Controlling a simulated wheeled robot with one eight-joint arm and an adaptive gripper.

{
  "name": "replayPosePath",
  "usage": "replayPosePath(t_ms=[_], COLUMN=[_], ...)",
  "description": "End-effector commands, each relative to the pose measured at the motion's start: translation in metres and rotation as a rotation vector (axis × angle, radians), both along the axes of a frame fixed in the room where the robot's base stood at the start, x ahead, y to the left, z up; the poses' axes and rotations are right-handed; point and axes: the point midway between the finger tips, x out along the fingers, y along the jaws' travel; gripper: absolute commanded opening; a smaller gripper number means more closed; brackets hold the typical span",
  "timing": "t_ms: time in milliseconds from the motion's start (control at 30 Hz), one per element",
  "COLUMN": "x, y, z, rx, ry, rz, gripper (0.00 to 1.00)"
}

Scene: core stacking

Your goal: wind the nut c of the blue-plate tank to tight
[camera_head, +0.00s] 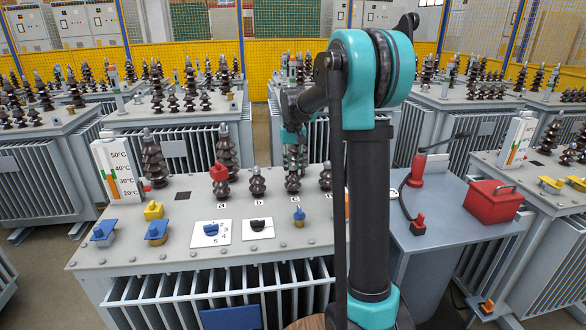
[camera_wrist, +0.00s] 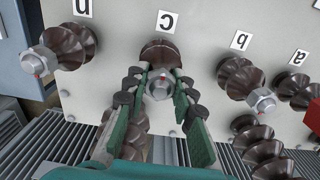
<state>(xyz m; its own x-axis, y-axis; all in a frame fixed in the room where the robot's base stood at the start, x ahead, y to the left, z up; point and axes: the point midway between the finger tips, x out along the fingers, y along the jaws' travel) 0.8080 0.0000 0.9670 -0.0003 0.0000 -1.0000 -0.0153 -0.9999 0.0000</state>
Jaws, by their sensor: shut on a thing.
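The blue-plate tank (camera_head: 180,252) is the grey transformer in front, with a blue plate (camera_head: 230,318) low on its front wall. Brown ribbed bushings stand on its lid beside tags a, b, c and n. In the wrist view nut c (camera_wrist: 159,89) is a grey metal nut with a red mark, on top of the bushing by tag c (camera_wrist: 166,21). My gripper (camera_wrist: 160,84) has its green fingers on either side of this nut and is shut on it.
Nut n (camera_wrist: 38,64) and nut b (camera_wrist: 261,100) sit on neighbouring bushings. A temperature gauge (camera_head: 118,168), a blue-handled valve (camera_head: 103,232) and selector dials (camera_head: 211,232) are on the lid. A red box (camera_head: 493,200) stands on the cabinet to the right.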

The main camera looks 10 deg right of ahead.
Motion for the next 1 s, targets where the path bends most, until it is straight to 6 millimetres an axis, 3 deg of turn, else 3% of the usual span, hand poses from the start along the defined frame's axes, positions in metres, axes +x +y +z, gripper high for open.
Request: replayPosePath(t_ms=[233,600,1000], x=[0.0001,0.0001,0.0002], y=[0.0000,0.0000,-0.0001], z=[0.0002,0.0002,0.0002], rx=[0.000,0.000,0.000], ry=[0.000,0.000,0.000], rz=[-0.029,-0.400,-0.449], gripper=[0.00,0.00,0.00])
